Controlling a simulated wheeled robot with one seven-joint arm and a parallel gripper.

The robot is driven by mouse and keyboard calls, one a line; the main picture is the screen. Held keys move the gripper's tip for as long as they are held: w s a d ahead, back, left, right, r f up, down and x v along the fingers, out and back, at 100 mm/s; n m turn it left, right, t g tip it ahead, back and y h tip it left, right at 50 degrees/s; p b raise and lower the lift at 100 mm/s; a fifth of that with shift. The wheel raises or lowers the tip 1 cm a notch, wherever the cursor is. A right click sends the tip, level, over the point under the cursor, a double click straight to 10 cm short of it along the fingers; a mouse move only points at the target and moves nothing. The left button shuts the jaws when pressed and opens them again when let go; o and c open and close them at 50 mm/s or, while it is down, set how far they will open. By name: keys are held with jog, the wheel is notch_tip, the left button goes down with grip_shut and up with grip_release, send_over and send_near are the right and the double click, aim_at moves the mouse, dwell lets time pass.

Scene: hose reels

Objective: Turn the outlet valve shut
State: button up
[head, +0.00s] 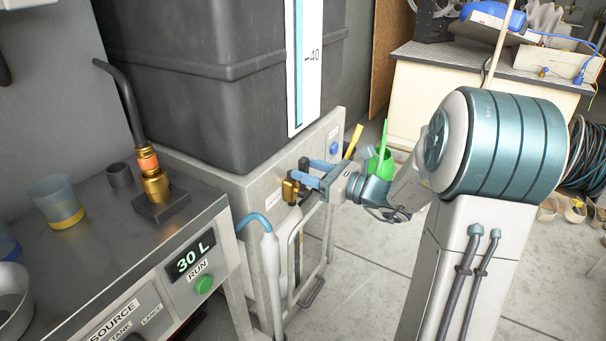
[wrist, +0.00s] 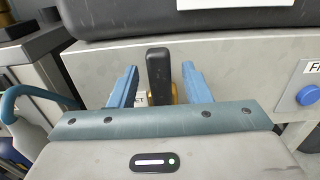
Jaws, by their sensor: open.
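The outlet valve (head: 291,190) is a brass fitting on the pale front panel below the dark tank. Its dark lever (wrist: 158,72) stands upright in the wrist view, with a bit of brass (wrist: 174,92) showing behind it. My gripper (head: 306,172) is open at the valve. In the wrist view its two blue fingers (wrist: 160,84) stand on either side of the lever, with a visible gap on each side. A label beside the valve is partly hidden by the left finger; only its last letters show.
A blue button (wrist: 308,95) sits on the panel to the right. A pale lance with a blue hooked top (head: 268,240) stands left of the valve. A metal bench (head: 120,225) with a green RUN button (head: 204,284) is at the left. The dark tank (head: 200,90) overhangs the panel.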

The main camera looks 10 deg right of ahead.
jog(key=shift+x, duration=0.9)
jog(key=shift+s, duration=0.1)
grip_shut()
